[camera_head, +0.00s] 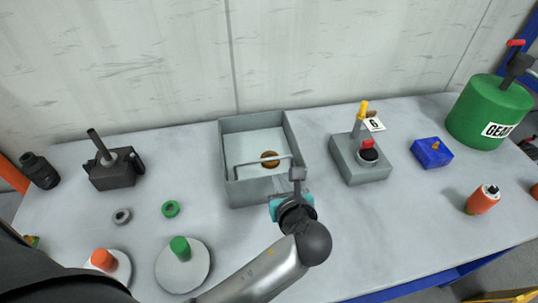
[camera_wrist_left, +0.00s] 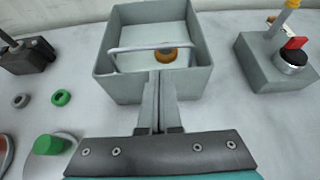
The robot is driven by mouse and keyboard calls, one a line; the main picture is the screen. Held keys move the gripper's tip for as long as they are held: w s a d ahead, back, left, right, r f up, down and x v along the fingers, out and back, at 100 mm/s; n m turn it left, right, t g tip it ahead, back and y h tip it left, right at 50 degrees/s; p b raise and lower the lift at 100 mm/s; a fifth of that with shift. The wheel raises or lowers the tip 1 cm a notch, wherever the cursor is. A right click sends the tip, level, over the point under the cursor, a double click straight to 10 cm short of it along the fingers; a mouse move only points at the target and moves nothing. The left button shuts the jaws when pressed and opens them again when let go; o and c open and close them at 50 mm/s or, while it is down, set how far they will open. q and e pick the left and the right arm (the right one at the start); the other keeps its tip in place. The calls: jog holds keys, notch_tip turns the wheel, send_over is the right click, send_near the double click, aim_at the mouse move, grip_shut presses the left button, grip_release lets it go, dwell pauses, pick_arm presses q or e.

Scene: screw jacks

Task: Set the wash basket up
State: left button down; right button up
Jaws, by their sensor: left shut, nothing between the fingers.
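The wash basket looks to be the open grey box (camera_head: 252,191) in the middle of the table, also in the left wrist view (camera_wrist_left: 120,88). A thin grey handle bar (camera_head: 262,160) lies across its opening. An orange-brown round part (camera_head: 269,155) sits inside on the floor. My left gripper (camera_head: 297,172) is shut and empty at the basket's front right corner in the head view. In the left wrist view its fingers (camera_wrist_left: 160,82) overlap the front wall; whether they touch it I cannot tell. My right gripper is not in view.
Right of the basket stands a grey block (camera_head: 362,165) with a yellow-topped post and red-marked knob. Farther right are a blue block (camera_head: 431,153), a green drum (camera_head: 487,112) and an orange can (camera_head: 483,200). Left are a dark vice-like block (camera_head: 115,173), rings and round plates with pegs (camera_head: 182,265).

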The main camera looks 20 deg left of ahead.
pick_arm(q)
jog(key=b+x, duration=0.1)
jog(key=x, duration=0.8)
jog(key=shift+w+f+b, duration=0.15)
jog(key=shift+b, duration=0.25)
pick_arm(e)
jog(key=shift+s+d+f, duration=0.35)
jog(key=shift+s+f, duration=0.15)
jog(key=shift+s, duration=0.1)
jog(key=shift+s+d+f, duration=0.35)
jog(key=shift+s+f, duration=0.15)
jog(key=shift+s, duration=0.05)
pick_arm(q)
jog(key=shift+a, duration=0.15)
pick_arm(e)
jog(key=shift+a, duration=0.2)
